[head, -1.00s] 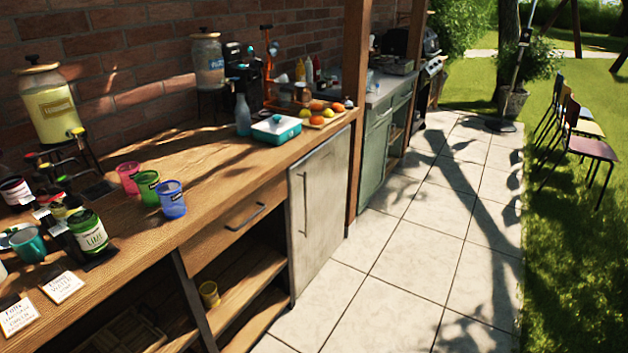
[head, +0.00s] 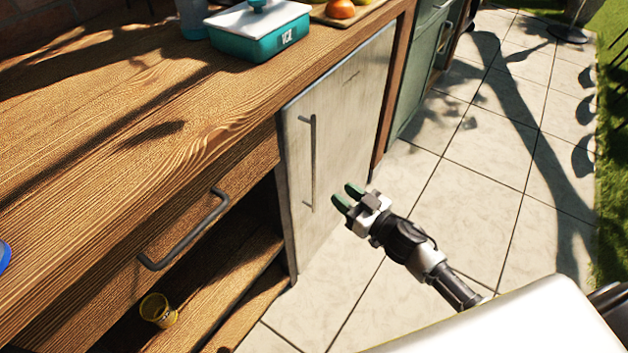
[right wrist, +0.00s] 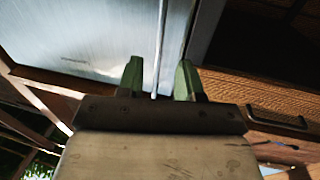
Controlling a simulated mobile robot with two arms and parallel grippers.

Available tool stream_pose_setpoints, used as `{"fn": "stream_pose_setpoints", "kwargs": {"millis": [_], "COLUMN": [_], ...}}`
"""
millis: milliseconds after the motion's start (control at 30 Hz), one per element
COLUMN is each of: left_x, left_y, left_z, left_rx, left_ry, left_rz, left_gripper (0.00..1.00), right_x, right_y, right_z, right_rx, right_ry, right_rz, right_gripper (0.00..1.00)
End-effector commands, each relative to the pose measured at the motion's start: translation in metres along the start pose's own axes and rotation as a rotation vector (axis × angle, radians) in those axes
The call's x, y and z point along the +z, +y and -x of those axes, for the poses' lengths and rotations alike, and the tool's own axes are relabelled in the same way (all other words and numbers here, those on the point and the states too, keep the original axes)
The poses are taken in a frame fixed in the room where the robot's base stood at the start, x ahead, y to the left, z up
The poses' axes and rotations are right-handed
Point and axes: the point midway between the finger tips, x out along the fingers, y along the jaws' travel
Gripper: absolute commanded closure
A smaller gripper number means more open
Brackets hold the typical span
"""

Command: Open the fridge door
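The fridge (head: 345,120) is a pale grey door under the wooden counter, and it is shut. Its long upright handle (head: 312,165) is a thin bar near the door's left edge. My right gripper (head: 346,197) is open and empty, with green fingertips pointing toward the door. In the head view it shows to the right of the handle. In the right wrist view the handle (right wrist: 160,50) lines up with the gap between the fingers of my right gripper (right wrist: 160,80), which do not grip it. My left gripper is not in view.
The wooden counter (head: 120,130) runs along the left, with a drawer handle (head: 185,232) and open shelves beside the fridge. A teal box (head: 258,35) stands on top. A yellow cup (head: 157,310) sits on a shelf. The tiled floor (head: 440,200) before the fridge is clear.

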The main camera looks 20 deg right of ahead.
Motion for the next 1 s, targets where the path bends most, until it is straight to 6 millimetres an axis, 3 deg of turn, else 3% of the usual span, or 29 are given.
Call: {"fn": "stream_pose_setpoints", "kwargs": {"millis": [533, 700, 1000], "left_x": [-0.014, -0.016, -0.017], "left_y": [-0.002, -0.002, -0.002], "left_z": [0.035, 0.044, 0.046], "left_rx": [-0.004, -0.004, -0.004], "left_ry": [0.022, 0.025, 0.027], "left_rz": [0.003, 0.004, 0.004], "left_gripper": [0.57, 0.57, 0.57], "right_x": [-0.001, -0.001, -0.002], "right_y": [0.000, 0.000, 0.000], "right_z": [-0.090, -0.103, -0.105], "right_rx": [0.001, 0.001, 0.001], "right_ry": [0.003, 0.002, 0.001], "right_rz": [-0.001, -0.002, -0.001], "right_gripper": [0.64, 0.64, 0.64]}}
